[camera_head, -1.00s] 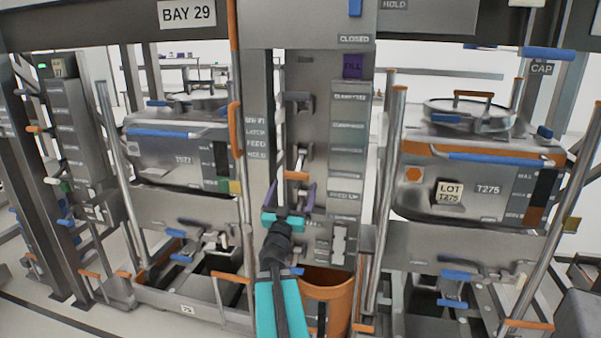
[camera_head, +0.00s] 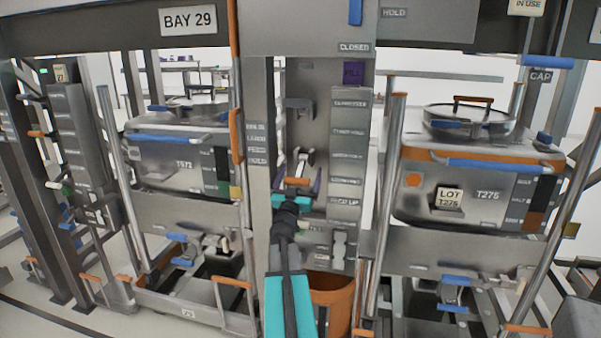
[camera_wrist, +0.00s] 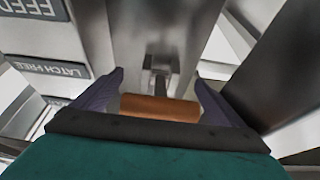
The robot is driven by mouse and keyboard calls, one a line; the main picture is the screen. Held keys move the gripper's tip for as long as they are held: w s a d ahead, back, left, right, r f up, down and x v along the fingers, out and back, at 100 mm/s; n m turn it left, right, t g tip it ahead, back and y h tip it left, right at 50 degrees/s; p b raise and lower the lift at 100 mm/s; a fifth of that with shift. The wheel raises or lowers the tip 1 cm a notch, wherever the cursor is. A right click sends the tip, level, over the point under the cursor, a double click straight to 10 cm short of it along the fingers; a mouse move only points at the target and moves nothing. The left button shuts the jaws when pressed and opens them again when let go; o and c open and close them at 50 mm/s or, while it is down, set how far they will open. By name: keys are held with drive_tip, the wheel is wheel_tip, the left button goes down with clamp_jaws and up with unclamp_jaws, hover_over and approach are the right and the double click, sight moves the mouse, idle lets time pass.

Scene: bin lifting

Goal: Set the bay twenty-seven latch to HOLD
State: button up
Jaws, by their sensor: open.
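A latch lever with an orange grip (camera_head: 297,181) is on the grey central column. My gripper (camera_head: 296,189), with purple fingers on a teal body, is open at this grip. In the wrist view the orange grip (camera_wrist: 160,107) lies crosswise between the spread fingers of my gripper (camera_wrist: 160,92), with gaps showing at its ends. Small labels (camera_head: 257,143) run down the column's left side; the lowest reads HOLD. Inverted labels reading FEED and LATCH FREE (camera_wrist: 47,67) show in the wrist view. A small plate reading 27 (camera_head: 59,73) is on the far-left post.
A BAY 29 sign (camera_head: 188,20) hangs above. A grey bin (camera_head: 180,165) stands left of the column and bin T275 (camera_head: 475,190) stands right. Upright rails (camera_head: 385,200) flank the column closely. An orange container (camera_head: 330,297) sits below my arm.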

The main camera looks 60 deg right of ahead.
drive_tip(key=shift+w+d+r, duration=0.2)
drive_tip(key=shift+d, duration=0.3)
drive_tip(key=c, duration=0.9)
drive_tip(key=shift+a, duration=0.45)
drive_tip(key=shift+c, duration=1.3)
drive_tip(key=shift+d, duration=0.35)
drive_tip(key=shift+r, duration=0.1)
